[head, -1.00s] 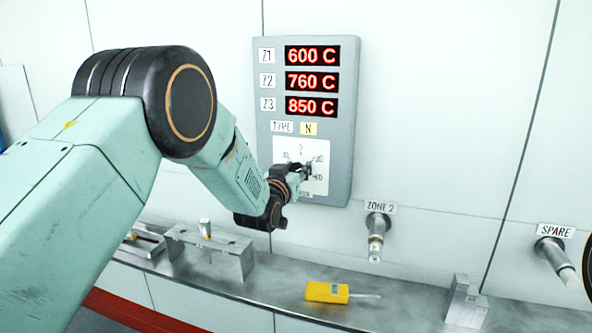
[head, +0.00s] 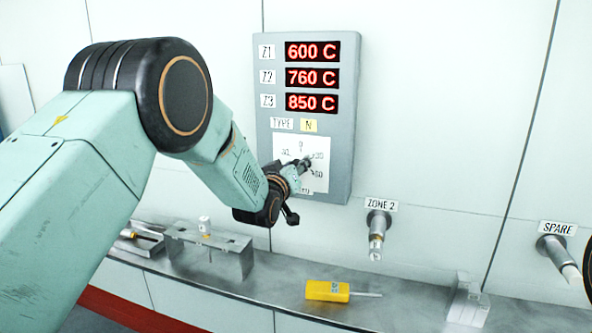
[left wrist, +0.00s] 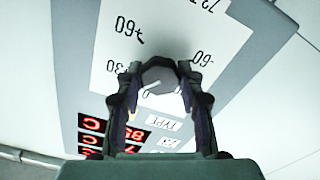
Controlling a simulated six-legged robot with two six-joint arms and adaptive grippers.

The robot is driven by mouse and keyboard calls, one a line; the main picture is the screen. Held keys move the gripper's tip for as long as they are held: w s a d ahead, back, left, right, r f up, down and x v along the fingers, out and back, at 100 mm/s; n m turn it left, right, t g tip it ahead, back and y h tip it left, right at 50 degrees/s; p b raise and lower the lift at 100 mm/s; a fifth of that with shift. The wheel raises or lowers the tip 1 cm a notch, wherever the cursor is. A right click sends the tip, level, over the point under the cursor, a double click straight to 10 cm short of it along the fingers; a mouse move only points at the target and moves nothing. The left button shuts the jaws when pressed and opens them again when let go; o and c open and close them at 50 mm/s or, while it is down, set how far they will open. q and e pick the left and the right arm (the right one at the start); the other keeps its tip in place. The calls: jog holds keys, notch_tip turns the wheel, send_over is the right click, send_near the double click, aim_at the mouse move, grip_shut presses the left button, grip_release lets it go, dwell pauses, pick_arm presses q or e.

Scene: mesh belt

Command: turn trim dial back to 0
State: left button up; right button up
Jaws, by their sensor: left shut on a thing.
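The trim dial (left wrist: 160,77) is a grey faceted knob on a white scale plate (left wrist: 102,70) of the grey control panel (head: 345,150). My left gripper (left wrist: 158,82) is shut on the dial, one finger on each side of it, in the left wrist view. In the head view my left gripper (head: 303,164) reaches the scale plate from the lower left and covers most of the dial. Marks +60, +30 and -60 show around the dial in the wrist view. I cannot read clearly where the dial points. My right gripper is not in view.
Red displays (head: 312,77) above the dial read 600, 760 and 850 C. Below the panel, a steel ledge holds a yellow tool (head: 327,291), a metal stand (head: 232,257) and a block (head: 467,300). The ZONE 2 fitting (head: 377,235) and SPARE fitting (head: 556,255) stick out at right.

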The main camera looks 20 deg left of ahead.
pick_arm(q)
jog(key=n+b, duration=0.1)
jog(key=n, duration=0.2)
jog(key=shift+a+n, duration=0.1)
jog(key=shift+n, duration=0.3)
jog(key=shift+n+b, duration=0.3)
jog(key=shift+n, duration=1.6)
jog(key=o, duration=1.2)
jog(key=shift+f, duration=0.1)
jog(key=s, duration=1.2)
jog(key=shift+a, duration=0.2)
